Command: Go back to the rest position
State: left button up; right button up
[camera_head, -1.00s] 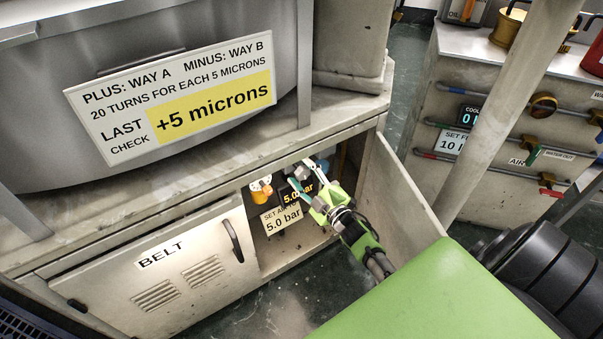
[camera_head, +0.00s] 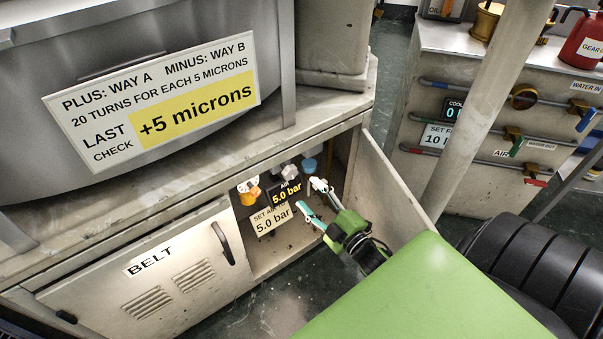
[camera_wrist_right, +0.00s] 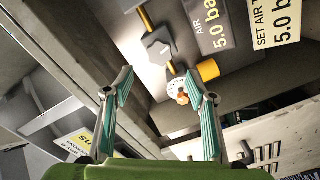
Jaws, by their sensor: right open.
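My right gripper (camera_head: 311,197) is open and empty at the mouth of the open cabinet bay, in front of the air regulator. The regulator's grey knob (camera_head: 289,172) sits above the dark AIR display (camera_head: 286,191), which reads 5.0 bar. Below the display is a "SET AIR" label (camera_head: 270,220), also 5.0 bar. In the right wrist view, the open fingers (camera_wrist_right: 159,86) point toward the regulator. The grey knob (camera_wrist_right: 160,50) shows beyond them, clear of both fingertips. My left gripper is not in view.
The open cabinet door (camera_head: 390,185) stands close to the right of my right gripper. The BELT door (camera_head: 135,290) is shut at left. A cabinet ledge (camera_head: 190,190) runs above the bay. A pipe cart (camera_head: 465,180) stands at the right, behind a slanted post (camera_head: 480,110).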

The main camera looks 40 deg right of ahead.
jog(key=shift+s, duration=0.6)
